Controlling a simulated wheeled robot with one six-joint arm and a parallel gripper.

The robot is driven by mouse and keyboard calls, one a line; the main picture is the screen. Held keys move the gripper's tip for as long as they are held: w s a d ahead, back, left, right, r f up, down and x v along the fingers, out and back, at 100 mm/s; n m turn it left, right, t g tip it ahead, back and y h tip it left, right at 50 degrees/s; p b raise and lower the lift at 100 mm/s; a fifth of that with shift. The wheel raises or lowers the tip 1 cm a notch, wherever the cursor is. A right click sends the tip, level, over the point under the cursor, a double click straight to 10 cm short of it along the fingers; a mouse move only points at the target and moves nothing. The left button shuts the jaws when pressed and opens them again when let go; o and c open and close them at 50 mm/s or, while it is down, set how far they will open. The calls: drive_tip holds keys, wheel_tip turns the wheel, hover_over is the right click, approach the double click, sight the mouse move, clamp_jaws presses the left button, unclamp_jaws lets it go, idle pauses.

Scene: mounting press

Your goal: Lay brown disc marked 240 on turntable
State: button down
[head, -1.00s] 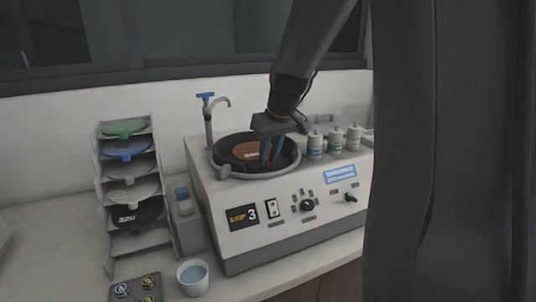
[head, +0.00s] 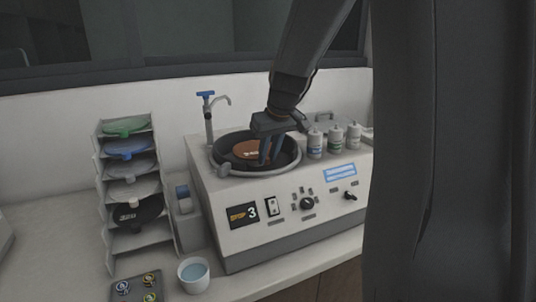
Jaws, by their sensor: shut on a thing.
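The brown disc (head: 247,149) is inside the round dark basin of the grinding machine, with pale marking on it too small to read. My gripper (head: 268,153) reaches down into the basin from above and is shut on the disc's right side. The turntable under the disc is hidden by the disc and the gripper; the dark bowl around it (head: 285,163) shows. I cannot tell whether the disc touches the turntable.
A rack (head: 107,218) on the left holds several discs: green, blue, greys and black. A faucet (head: 208,122) stands behind the basin, several bottles (head: 335,141) to its right. A cup (head: 193,275) and a small tray (head: 135,287) sit in front.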

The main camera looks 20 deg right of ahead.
idle(0.3)
drive_tip(key=c, duration=1.5)
unclamp_jaws()
drive_tip(key=shift+b+v, duration=0.8)
drive_tip(key=shift+v, duration=3.1)
drive_tip(key=shift+s, duration=0.1)
